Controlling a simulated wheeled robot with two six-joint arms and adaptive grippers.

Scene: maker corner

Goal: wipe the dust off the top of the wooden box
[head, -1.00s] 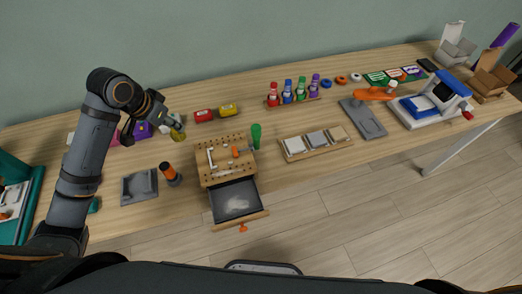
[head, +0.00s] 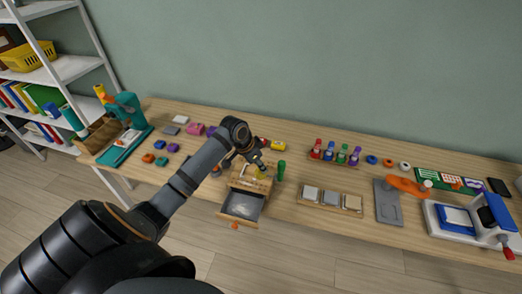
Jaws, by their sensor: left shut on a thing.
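The wooden box (head: 236,183) stands near the front edge of the table, with its grey drawer (head: 243,205) pulled out at the front. A pale, dust-like patch shows in the drawer. My left gripper (head: 259,168) is over the back right of the box top and is shut on a small yellow thing (head: 261,173), perhaps a sponge or cloth. I cannot tell whether it touches the top. The gripper and arm hide part of the top, so dust there cannot be made out. My right gripper is not in view.
A green cylinder (head: 281,171) stands close to the box's right side. A wooden tray (head: 352,211) with pale blocks lies further right, and a rack of coloured bottles (head: 317,151) stands behind it. A yellow item (head: 278,145) lies behind the box.

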